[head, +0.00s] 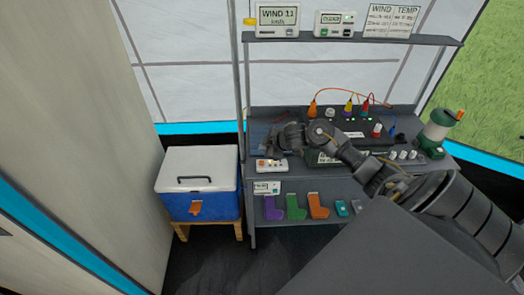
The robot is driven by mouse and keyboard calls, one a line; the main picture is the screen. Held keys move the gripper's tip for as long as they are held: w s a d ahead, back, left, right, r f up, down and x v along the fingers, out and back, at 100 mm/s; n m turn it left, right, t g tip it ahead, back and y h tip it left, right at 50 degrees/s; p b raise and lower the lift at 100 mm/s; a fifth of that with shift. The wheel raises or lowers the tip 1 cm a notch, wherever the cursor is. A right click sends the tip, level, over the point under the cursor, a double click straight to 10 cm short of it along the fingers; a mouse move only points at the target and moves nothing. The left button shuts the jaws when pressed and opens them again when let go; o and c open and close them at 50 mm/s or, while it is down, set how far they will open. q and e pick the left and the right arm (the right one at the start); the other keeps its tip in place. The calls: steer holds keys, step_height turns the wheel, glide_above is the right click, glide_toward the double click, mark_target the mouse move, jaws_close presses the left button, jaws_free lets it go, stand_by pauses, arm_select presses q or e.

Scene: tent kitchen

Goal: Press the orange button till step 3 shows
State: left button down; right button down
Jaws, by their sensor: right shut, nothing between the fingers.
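A small white box (265,165) with small controls on top lies at the left front of the grey bench; a tiny orange-red spot shows on it, but I cannot tell whether this is the orange button. My right gripper (271,156) is shut and empty, pointing down at the box, and its fingers hide part of the box's top. I cannot tell whether the fingertips touch it. No step number is readable. A small white display (266,187) sits below on the lower shelf, its text too small to read. My left gripper is not in view.
The upper shelf holds a WIND 11 display (278,19), a second display (335,23) and a WIND/TEMP sheet (391,20). A blue-white cooler (199,183) stands left of the bench.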

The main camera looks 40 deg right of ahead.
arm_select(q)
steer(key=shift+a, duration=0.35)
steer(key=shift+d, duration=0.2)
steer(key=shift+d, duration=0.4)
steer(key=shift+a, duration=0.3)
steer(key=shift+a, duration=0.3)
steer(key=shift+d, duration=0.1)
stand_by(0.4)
